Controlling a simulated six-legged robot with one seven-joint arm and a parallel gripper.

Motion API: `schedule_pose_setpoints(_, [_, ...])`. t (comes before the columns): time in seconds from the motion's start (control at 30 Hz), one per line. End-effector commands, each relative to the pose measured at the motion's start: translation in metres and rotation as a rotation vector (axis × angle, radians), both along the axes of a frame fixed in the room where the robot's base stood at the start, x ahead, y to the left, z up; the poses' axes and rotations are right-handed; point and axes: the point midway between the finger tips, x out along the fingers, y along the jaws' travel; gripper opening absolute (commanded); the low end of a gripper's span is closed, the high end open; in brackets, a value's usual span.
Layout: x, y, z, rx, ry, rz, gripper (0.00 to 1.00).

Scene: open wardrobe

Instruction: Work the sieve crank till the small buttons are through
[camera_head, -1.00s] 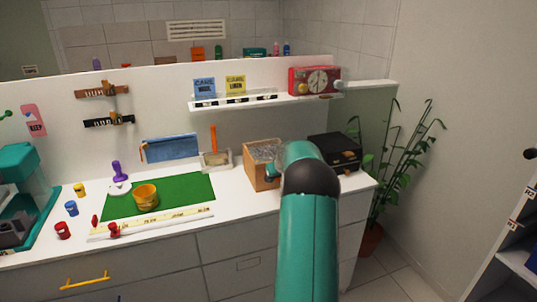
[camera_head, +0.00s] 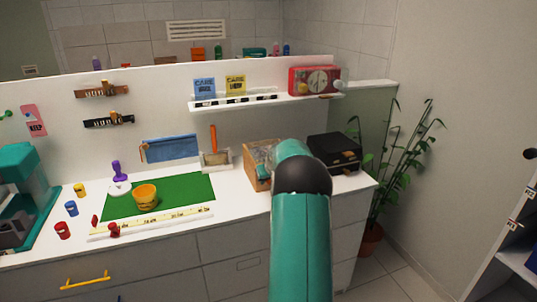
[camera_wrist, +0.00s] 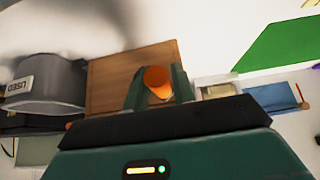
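The wooden box (camera_head: 259,178) stands on the counter right of the green mat, with something grey in its open top; its right part is hidden behind my arm. In the wrist view a brown wooden panel (camera_wrist: 108,78) lies under my fingers. An orange round handle (camera_wrist: 158,78), seemingly the crank's, sits between the two teal fingertips of my gripper (camera_wrist: 158,92), which look closed against its sides. In the head view my arm hides the gripper and the crank. No small buttons can be made out inside the box.
A black box (camera_head: 335,153) stands close right of my arm. A grey container labelled USED (camera_wrist: 45,90) shows in the wrist view. A white tray (camera_head: 217,164) with an orange-handled brush stands left of the wooden box.

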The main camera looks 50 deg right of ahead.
Motion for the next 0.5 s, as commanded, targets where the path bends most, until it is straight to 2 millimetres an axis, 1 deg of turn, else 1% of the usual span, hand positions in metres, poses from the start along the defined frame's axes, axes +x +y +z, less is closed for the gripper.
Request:
schedule_pose_setpoints(0.07, [0.0024,0.0034,0.0010,-0.001,-0.001,0.000,0.25])
schedule_pose_setpoints(0.33, [0.0021,0.0026,0.0011,-0.002,-0.002,-0.001,0.25])
schedule_pose_setpoints(0.5, [-0.0030,-0.0057,0.0011,-0.003,-0.002,-0.003,0.25])
